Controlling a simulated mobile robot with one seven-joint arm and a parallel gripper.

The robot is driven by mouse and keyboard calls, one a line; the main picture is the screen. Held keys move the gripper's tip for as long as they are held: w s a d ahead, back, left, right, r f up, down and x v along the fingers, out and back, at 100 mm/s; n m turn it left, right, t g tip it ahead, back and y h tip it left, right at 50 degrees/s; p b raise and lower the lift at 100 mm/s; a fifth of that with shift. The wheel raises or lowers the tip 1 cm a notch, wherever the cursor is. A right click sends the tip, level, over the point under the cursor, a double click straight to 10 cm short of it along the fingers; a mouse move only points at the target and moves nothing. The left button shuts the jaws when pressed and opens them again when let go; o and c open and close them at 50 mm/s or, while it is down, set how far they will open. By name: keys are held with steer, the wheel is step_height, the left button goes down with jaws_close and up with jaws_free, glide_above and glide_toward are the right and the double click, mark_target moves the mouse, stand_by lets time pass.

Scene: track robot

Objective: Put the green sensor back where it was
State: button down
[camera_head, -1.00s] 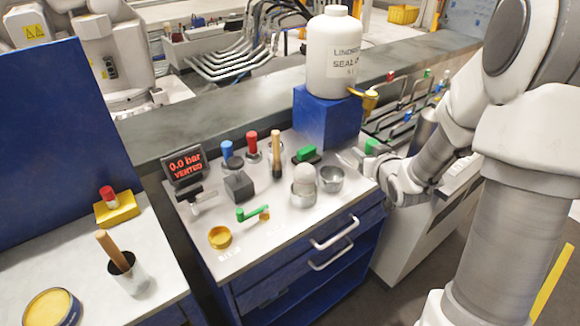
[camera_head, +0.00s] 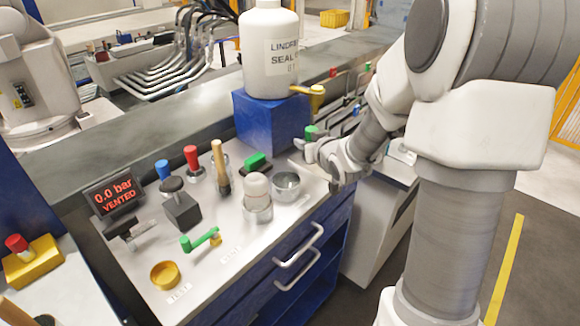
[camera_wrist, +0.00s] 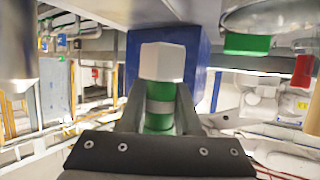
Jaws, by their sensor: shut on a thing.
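The green sensor is a green cylinder with a grey band and a pale hexagonal end; it shows in the wrist view (camera_wrist: 160,100) between my fingers. My gripper (camera_wrist: 160,112) is shut on it. In the head view, my gripper (camera_head: 308,148) is beside the right end of the bench top, to the right of the blue block (camera_head: 275,124). The sensor shows there as a small green patch (camera_head: 311,131), partly hidden by the gripper. The blue block also shows behind the sensor in the wrist view (camera_wrist: 204,60).
A white bottle (camera_head: 270,50) stands on the blue block, with a yellow tap (camera_head: 312,92) sticking out. Metal cups (camera_head: 286,187), a green-topped item (camera_head: 256,161), a wooden handle (camera_head: 219,165) and a green lever (camera_head: 200,240) crowd the bench (camera_head: 215,285).

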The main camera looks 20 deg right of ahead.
steer(key=a+f, duration=0.1)
steer(key=w+a+f, duration=0.1)
steer(key=a, duration=0.1)
steer(key=shift+w, duration=0.2)
steer(key=shift+f+b, duration=0.7)
steer(key=shift+f, duration=1.2)
steer(key=shift+f, duration=0.1)
steer(key=shift+f, duration=0.15)
steer(key=c, duration=0.6)
jaws_free()
